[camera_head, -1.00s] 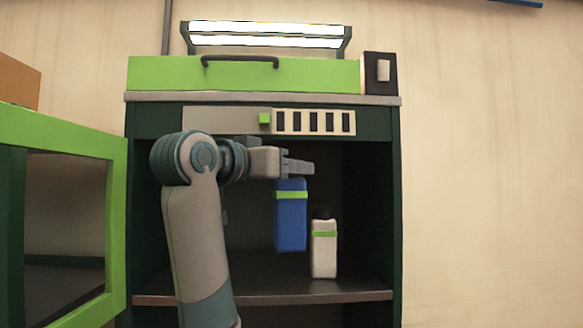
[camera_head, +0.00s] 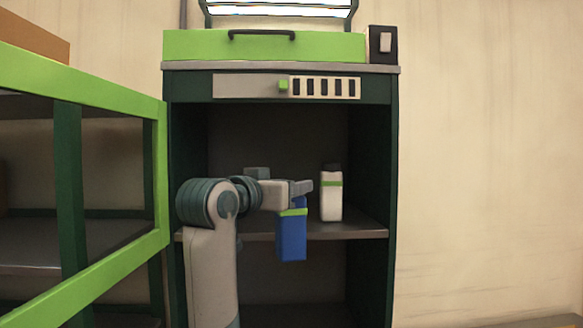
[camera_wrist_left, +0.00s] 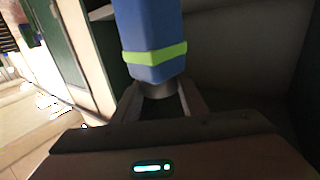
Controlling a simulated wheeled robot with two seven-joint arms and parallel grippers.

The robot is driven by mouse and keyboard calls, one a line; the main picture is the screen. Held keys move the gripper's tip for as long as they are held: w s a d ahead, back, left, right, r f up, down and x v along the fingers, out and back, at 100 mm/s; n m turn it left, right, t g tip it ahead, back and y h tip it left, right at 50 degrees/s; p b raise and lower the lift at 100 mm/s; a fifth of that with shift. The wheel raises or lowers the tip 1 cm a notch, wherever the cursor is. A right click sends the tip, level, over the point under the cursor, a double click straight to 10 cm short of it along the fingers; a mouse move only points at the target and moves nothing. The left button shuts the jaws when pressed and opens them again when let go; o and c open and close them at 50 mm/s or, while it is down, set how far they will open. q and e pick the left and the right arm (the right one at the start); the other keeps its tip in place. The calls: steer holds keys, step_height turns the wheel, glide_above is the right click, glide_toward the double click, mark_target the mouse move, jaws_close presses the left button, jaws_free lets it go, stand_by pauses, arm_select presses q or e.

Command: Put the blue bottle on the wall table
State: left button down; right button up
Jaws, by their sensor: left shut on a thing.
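The blue bottle (camera_head: 291,238) has a light green band and hangs upright from my left gripper (camera_head: 304,187) in the head view. The gripper is shut on its top end. The bottle is in front of the cabinet shelf, and its lower part shows below the shelf's front edge. In the left wrist view the blue bottle (camera_wrist_left: 150,30) stands out from between the fingers of my left gripper (camera_wrist_left: 160,100), its grey cap between them. The wall table cannot be made out for certain. My right gripper is not in view.
A white bottle (camera_head: 331,198) with a green band stands on the cabinet shelf (camera_head: 350,229), right of my gripper. A green-framed glass door (camera_head: 162,180) stands open at left. A green lid with a dark handle (camera_head: 262,33) tops the cabinet. A bare wall lies to the right.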

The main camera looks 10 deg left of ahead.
arm_select(q)
steer(key=s+a+f+n+y+b, duration=0.1)
steer(key=a+f+y, duration=0.1)
steer(key=f, duration=1.3)
steer(key=s+a+f+n+y+b, duration=0.1)
steer(key=s+f+b, duration=0.1)
steer(key=f, duration=1.3)
steer(key=s+a+f+n+y+b, duration=0.1)
steer(key=s+a+f+y+b, duration=0.1)
steer(key=s+f, duration=1.5)
step_height(320, 180, down, 3)
steer(key=shift+f+t, duration=0.1)
steer(key=shift+t, duration=0.3)
steer(key=shift+a, duration=0.1)
